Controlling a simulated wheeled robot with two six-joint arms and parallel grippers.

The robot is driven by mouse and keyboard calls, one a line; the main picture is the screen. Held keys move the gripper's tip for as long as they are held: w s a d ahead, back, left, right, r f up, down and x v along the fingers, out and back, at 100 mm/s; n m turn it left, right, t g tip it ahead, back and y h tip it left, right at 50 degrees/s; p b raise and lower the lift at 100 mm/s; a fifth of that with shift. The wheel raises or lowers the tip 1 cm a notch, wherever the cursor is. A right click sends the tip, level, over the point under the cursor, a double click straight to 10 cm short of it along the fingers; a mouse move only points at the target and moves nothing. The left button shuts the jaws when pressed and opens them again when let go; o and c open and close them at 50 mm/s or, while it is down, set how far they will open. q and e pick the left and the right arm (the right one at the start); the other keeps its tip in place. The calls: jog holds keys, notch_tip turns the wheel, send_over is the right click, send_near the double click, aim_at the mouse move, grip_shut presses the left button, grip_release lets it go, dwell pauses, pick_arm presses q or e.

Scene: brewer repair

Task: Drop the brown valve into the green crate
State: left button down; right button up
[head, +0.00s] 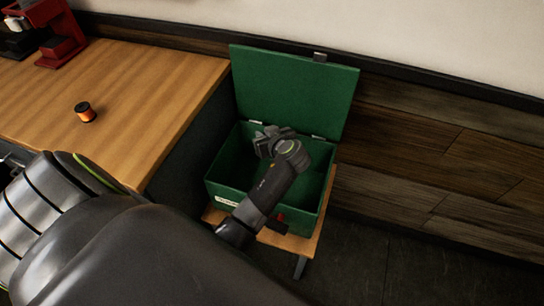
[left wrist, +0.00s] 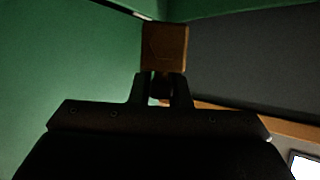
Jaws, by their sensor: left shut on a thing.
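The green crate (head: 225,187) stands on a low wooden stand beside the table, with its lid (head: 297,92) raised open. My left gripper (head: 266,136) is over the crate's opening, in front of the lid. In the left wrist view the gripper (left wrist: 160,92) is shut on the brown valve (left wrist: 165,45), a block with a narrower dark part between the fingers. The green crate wall (left wrist: 60,70) fills the left of that view. The valve cannot be made out in the head view. My right gripper is in neither view.
The wooden table (head: 150,85) lies left of the crate, with an orange and black spool (head: 85,112) on it and a red machine (head: 62,40) at the far left corner. A wood-panelled wall (head: 430,150) is behind. Dark floor (head: 400,260) is clear at right.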

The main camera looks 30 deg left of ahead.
pick_arm(q)
notch_tip(320, 180, down, 4)
jog(key=shift+r+b, duration=0.25)
jog(key=shift+b, duration=0.8)
jog(key=c, duration=1.3)
grip_release()
